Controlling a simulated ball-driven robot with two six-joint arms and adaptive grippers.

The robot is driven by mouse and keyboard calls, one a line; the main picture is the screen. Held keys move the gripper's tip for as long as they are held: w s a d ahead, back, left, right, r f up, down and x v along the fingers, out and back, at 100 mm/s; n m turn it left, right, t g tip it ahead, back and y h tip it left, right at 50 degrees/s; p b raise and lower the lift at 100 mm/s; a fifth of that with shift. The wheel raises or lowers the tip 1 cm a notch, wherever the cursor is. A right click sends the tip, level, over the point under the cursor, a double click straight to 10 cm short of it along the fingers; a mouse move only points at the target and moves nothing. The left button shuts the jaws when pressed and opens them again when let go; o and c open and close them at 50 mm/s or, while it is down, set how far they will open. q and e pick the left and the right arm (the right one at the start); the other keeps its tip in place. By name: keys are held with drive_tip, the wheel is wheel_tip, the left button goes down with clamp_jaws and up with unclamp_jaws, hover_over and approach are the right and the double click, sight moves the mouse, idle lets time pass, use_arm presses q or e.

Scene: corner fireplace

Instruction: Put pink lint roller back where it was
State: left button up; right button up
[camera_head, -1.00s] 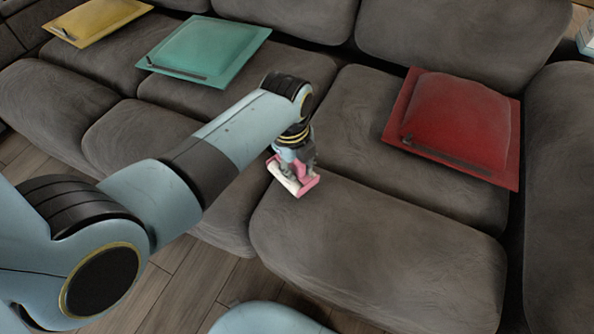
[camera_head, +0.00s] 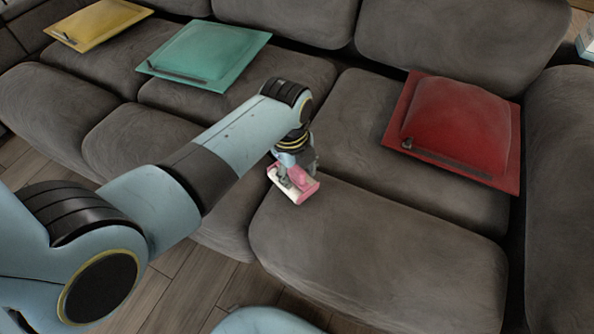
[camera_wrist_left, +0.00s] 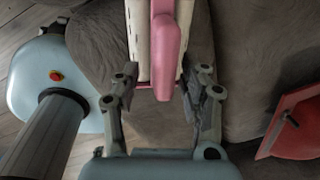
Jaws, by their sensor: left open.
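The pink lint roller (camera_head: 299,186), pink with a white roll, is at the front edge of the grey sofa's seat, near the gap between two seat cushions. My left gripper (camera_head: 291,174) is right over it, pointing down. In the left wrist view the lint roller (camera_wrist_left: 165,45) lies ahead, its pink handle toward me. The left gripper's fingers (camera_wrist_left: 164,88) are spread open on either side of the handle's end. I cannot tell whether they touch it. My right gripper is not in view.
The grey sofa (camera_head: 370,240) fills most of the view. A red cushion (camera_head: 460,115) lies on the right seat, a teal cushion (camera_head: 208,50) and a yellow cushion (camera_head: 98,22) on the left. Wooden floor (camera_head: 180,290) shows in front.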

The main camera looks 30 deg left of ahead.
use_arm(q)
wheel_tip(320, 180, up, 11)
drive_tip(key=s+p, duration=0.1)
drive_tip(key=p, duration=0.3)
drive_tip(key=shift+a, duration=0.2)
drive_tip(key=shift+s, duration=0.15)
drive_tip(key=s+f+g, duration=0.1)
drive_tip(key=s+f, duration=0.2)
drive_tip(key=s+a+f, duration=0.1)
drive_tip(key=s+f, duration=0.1)
drive_tip(key=s, duration=0.2)
drive_tip(key=s+a+f+g, duration=0.1)
drive_tip(key=s+f, duration=0.2)
drive_tip(key=shift+s+a+f+g, duration=0.2)
drive_tip(key=shift+s+f+g, duration=0.1)
drive_tip(key=s+a+f+n, duration=0.2)
drive_tip(key=s+f+n, duration=0.4)
drive_tip(key=s, duration=0.4)
drive_tip(key=s+a+f+n+t, duration=0.1)
drive_tip(key=s+a+f+n, duration=0.2)
drive_tip(key=s+f+n, duration=0.4)
drive_tip(key=s+a+f+n+y, duration=0.1)
drive_tip(key=s+a+f+n, duration=0.2)
drive_tip(key=s, duration=0.9)
wheel_tip(320, 180, down, 4)
drive_tip(key=n, duration=0.5)
drive_tip(key=shift+s+r+t, duration=0.25)
drive_tip(key=shift+s+t, duration=0.1)
drive_tip(key=shift+t, duration=0.05)
